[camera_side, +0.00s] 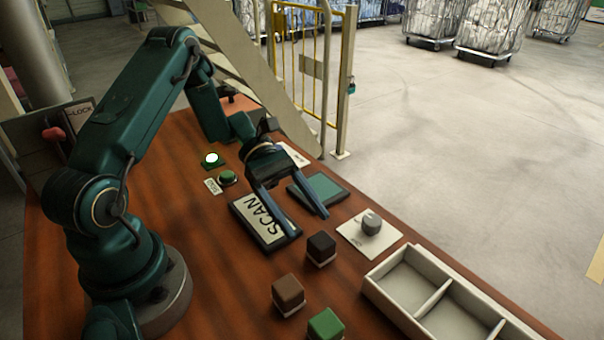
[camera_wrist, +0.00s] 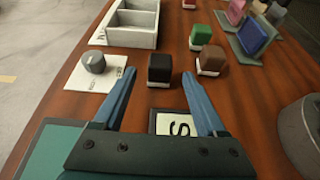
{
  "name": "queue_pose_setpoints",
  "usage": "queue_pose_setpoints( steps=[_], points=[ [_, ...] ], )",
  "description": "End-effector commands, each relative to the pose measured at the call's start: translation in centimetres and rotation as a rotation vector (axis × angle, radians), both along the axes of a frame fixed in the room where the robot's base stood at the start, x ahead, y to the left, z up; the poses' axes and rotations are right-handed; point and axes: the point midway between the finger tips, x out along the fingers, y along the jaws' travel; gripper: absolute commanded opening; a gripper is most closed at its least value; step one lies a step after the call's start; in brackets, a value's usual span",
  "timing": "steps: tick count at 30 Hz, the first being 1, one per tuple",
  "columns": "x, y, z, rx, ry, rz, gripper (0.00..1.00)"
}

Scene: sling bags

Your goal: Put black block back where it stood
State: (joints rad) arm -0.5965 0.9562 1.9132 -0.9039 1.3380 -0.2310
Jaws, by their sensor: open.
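The black block (camera_side: 321,246) stands upright on a white base on the brown table. It also shows in the wrist view (camera_wrist: 160,68), centred ahead of my fingers. My gripper (camera_side: 311,226) is open and empty, with its fingers above the table by the SCAN pad (camera_side: 255,216). In the wrist view my gripper (camera_wrist: 158,75) has its two blue fingers spread, with the block just beyond and between the tips. The SCAN pad is partly hidden by a finger. No block is on its visible part.
A brown block (camera_side: 288,290) and a green block (camera_side: 326,324) stand near the black one. A grey knob on a white plate (camera_side: 370,224) and a compartmented tray (camera_side: 420,270) lie to the right. A teal pad (camera_side: 325,187) lies behind my gripper. A green button (camera_side: 228,177) is left.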

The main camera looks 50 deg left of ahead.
Motion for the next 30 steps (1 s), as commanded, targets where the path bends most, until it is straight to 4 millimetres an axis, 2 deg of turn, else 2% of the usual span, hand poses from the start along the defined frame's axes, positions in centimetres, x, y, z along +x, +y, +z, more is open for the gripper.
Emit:
queue_pose_setpoints(
  steps=[1,6,13,20,30],
  points=[
    [0.2,1.2,0.4,0.002,-0.006,0.006,0.74],
    [0.1,3.9,1.5,0.001,-0.003,0.003,0.74],
    [0.0,5.4,2.3,0.006,-0.004,-0.006,0.74],
    [-1.2,3.8,4.5,0.177,-0.113,-0.167,0.74],
    [-5.5,0.9,8.3,0.609,-0.471,-0.585,0.74]
  ],
)
